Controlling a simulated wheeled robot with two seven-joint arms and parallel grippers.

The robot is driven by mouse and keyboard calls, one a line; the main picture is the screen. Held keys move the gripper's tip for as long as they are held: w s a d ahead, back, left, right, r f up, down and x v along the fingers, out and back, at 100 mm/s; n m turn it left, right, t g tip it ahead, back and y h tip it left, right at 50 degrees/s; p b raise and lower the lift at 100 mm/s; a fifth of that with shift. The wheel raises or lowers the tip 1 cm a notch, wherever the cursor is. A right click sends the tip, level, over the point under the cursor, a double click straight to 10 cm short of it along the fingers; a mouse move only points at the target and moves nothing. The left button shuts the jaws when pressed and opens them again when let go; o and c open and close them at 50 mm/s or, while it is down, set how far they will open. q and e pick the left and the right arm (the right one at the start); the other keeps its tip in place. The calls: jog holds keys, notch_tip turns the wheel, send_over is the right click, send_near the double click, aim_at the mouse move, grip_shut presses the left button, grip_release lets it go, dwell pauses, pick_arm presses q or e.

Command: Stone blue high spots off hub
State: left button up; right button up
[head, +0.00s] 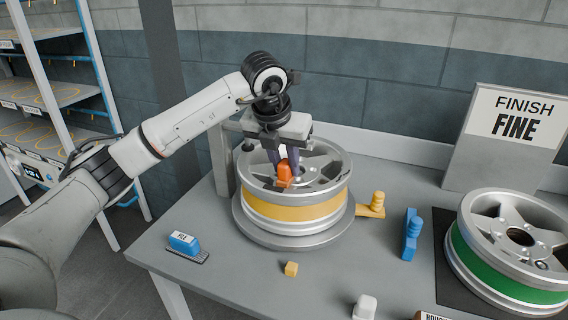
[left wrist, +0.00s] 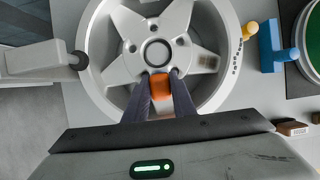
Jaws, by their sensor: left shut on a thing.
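A silver five-spoke wheel with a yellow band (head: 292,209) lies flat on a round grey base on the bench. Its hub (left wrist: 157,52) shows a dark centre bore with bolt holes around it in the left wrist view. My left gripper (head: 285,168) points down over the wheel, shut on a small orange block (left wrist: 160,89). The block is at the near side of the hub; I cannot tell whether it touches the metal. No blue marks can be made out on the hub. My right gripper is not in view.
A green-banded wheel (head: 501,258) lies on a black mat at right, before a "FINISH FINE" sign (head: 512,130). A blue-topped block (head: 184,243), yellow cube (head: 291,269), white block (head: 364,307), blue tool (head: 411,235) and yellow knobbed piece (head: 375,205) surround the middle. A grey post (head: 222,160) stands behind.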

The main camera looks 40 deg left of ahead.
pick_arm(q)
jog(key=shift+w+a+f+p, duration=0.1)
jog(key=shift+w+a+p, duration=0.1)
jog(key=shift+w, duration=0.45)
jog(key=shift+w+a+p, duration=0.1)
jog(key=shift+w+p, duration=0.1)
jog(key=shift+w, duration=0.4)
jog(key=shift+s+d+b, duration=0.25)
jog(key=shift+s, duration=0.7)
jog(key=shift+s+d+b, duration=0.2)
jog(key=shift+s+b, duration=0.05)
jog(key=shift+s, duration=0.65)
jog(key=shift+w+a+p, duration=0.25)
jog(key=shift+w+p, duration=0.05)
jog(key=shift+w, duration=0.65)
jog(key=shift+w+a+p, duration=0.2)
jog(key=shift+w+p, duration=0.1)
jog(key=shift+w, duration=0.65)
jog(key=shift+s, duration=0.1)
jog(key=shift+s+d+b, duration=0.25)
jog(key=shift+s+b, duration=0.05)
jog(key=shift+s, duration=0.6)
notch_tip(320, 180, up, 7)
jog(key=p, duration=0.5)
jog(key=shift+r+p, duration=0.65)
jog(key=shift+r, duration=0.5)
